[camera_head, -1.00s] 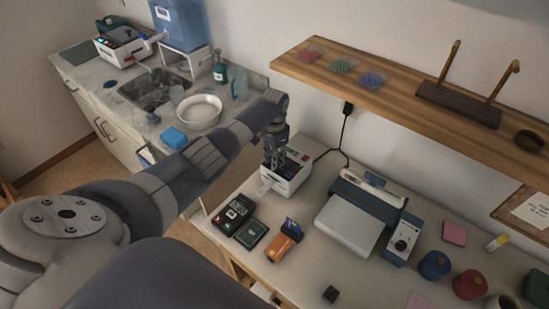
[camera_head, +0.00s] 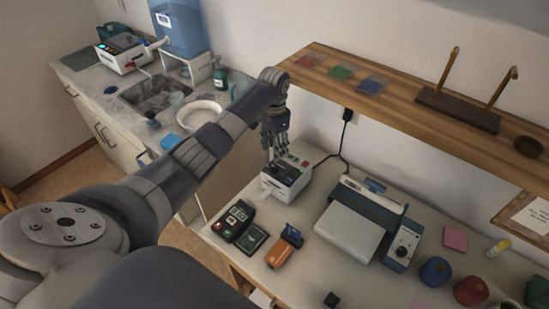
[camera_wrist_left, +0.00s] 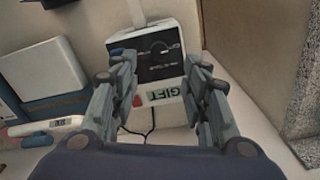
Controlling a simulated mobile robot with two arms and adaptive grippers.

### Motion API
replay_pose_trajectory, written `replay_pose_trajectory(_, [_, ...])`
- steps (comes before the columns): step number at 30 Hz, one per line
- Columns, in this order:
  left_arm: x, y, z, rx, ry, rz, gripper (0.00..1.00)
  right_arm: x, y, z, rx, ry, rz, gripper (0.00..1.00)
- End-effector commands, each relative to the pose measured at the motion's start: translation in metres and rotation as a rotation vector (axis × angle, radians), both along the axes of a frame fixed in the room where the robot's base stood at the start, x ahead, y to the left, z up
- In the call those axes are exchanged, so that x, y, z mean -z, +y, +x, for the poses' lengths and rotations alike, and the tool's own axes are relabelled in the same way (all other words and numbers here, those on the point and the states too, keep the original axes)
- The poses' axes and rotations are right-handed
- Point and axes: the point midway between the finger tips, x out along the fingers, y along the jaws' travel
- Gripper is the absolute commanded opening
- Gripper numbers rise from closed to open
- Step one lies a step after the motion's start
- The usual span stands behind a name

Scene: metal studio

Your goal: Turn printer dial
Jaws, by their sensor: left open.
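A small white printer (camera_head: 288,186) with a black top panel stands on the worktable, near its back left. My left gripper (camera_head: 272,156) is just above the printer's left side, pointing down. In the left wrist view my left gripper (camera_wrist_left: 157,62) is open and empty, with its fingers either side of the panel. My right gripper is not in view.
A blue-and-white machine (camera_head: 347,228) with a round knob (camera_head: 402,251) stands to the right. A card terminal (camera_head: 234,219) and an orange device (camera_head: 284,249) lie in front. A wooden shelf (camera_head: 400,99) overhangs the back. A sink counter is at the left.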

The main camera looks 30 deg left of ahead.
Motion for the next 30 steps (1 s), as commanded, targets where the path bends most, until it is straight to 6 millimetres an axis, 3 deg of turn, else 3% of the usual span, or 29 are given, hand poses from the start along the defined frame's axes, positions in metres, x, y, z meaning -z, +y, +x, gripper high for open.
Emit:
replay_pose_trajectory(3, [-0.021, 0.0, 0.001, 0.001, -0.002, 0.0, 0.42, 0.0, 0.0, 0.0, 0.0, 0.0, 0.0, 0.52])
replay_pose_trajectory(9, [-0.037, 0.0, 0.0, -0.001, 0.0, 0.0, 0.42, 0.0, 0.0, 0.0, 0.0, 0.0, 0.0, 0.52])
replay_pose_trajectory(30, [-0.038, 0.0, 0.0, 0.0, 0.001, 0.0, 0.42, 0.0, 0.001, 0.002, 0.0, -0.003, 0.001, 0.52])
